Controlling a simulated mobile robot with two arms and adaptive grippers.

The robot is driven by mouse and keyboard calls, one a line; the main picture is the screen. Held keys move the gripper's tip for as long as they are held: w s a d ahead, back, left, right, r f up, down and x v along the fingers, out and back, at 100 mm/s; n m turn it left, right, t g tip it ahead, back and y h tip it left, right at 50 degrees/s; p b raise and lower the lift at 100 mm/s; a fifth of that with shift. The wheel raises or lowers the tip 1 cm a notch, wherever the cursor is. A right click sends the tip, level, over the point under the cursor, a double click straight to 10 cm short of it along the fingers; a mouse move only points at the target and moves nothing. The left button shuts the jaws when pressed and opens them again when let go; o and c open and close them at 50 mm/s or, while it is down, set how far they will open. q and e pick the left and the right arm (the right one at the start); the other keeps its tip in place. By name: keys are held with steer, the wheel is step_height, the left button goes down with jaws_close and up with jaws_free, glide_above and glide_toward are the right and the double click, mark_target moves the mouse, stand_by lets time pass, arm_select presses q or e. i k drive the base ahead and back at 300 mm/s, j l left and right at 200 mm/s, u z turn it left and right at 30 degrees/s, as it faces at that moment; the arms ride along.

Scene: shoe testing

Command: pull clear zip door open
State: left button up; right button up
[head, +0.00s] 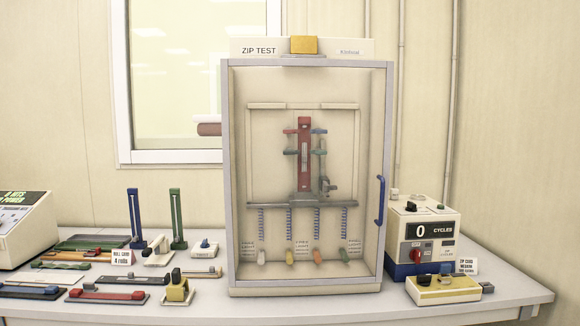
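The clear zip door (240,150) is a transparent panel in a grey frame on the front of the zip test cabinet (226,180). It appears shut. Its blue handle (380,201) stands upright on the right side of the frame. Behind the panel is a rig with a red upright zip piece (304,150), blue and green clamps, and several springs with coloured ends hanging below. A sign reading ZIP TEST (259,50) and a yellow block (303,45) are on top. Neither of my grippers is in the head view.
The cabinet stands on a grey table (350,311). Right of it are a counter box (421,240) showing 0 and a yellow-topped box (443,290), close below the handle. Zip samples, clamps and a blue upright stand (135,220) crowd the left. Free air lies before the door.

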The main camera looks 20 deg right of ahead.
mark_target(225, 63)
steer(key=i+l, duration=0.4)
steer(key=l, duration=0.3)
steer(key=i+l+z, duration=0.15)
steer(key=l, duration=0.25)
steer(key=i+l, duration=0.1)
steer(key=l, duration=0.25)
steer(key=i+l+z, duration=0.1)
steer(key=l, duration=0.3)
